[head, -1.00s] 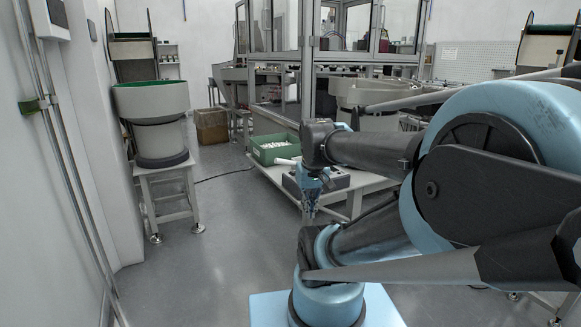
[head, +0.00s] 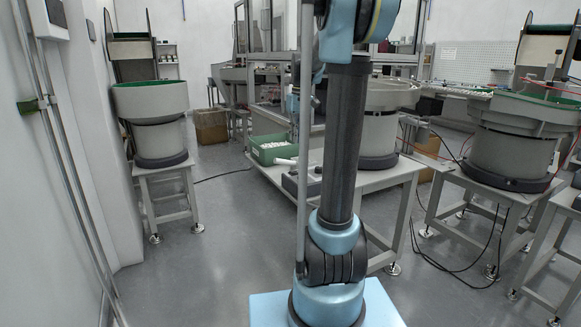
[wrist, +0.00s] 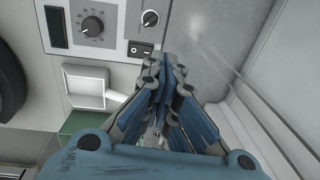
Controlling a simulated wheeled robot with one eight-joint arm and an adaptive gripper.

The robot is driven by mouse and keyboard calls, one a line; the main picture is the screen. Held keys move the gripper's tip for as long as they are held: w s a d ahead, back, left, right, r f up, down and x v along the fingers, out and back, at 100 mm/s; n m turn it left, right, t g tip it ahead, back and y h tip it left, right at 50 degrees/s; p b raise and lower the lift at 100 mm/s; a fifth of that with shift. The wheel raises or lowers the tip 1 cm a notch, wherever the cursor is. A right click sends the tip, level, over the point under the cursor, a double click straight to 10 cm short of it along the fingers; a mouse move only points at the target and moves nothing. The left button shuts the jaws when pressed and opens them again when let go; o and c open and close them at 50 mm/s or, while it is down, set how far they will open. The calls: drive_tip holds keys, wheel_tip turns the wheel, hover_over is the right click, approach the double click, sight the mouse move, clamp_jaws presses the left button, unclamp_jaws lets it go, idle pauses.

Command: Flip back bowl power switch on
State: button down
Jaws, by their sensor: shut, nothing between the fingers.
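In the wrist view, a black rocker switch (wrist: 140,49) with white marks sits on a pale control panel (wrist: 117,50). Which way it is tipped is too small to tell. My gripper (wrist: 166,62) is shut and empty, with blue fingers. Its tips appear just right of and below the switch in the picture; I cannot tell whether they touch. In the head view, my arm stands upright across the middle and hides much of the area behind it. A small blue part of my arm shows behind it, but the fingertips cannot be made out.
The panel also bears a dial (wrist: 92,26), another knob (wrist: 150,18) and a dark display (wrist: 56,27). In the head view, a green bin (head: 270,150) lies on the bench. Bowl feeders stand left (head: 150,100), centre (head: 385,95) and right (head: 510,112). The left floor is open.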

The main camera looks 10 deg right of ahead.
hover_over(290, 173)
drive_tip(key=w+d, duration=0.1)
drive_tip(key=d, duration=0.1)
drive_tip(key=shift+r, duration=0.15)
drive_tip(key=f, duration=0.4)
drive_tip(key=a+f, duration=0.1)
drive_tip(key=f, duration=0.9)
drive_tip(key=shift+s+a, duration=0.25)
drive_tip(key=shift+s, duration=0.05)
drive_tip(key=shift+f, duration=0.1)
drive_tip(key=shift+f, duration=0.15)
drive_tip(key=shift+w+d+r, duration=0.2)
drive_tip(key=shift+d+r, duration=0.05)
drive_tip(key=shift+d, duration=0.4)
drive_tip(key=shift+r, duration=0.15)
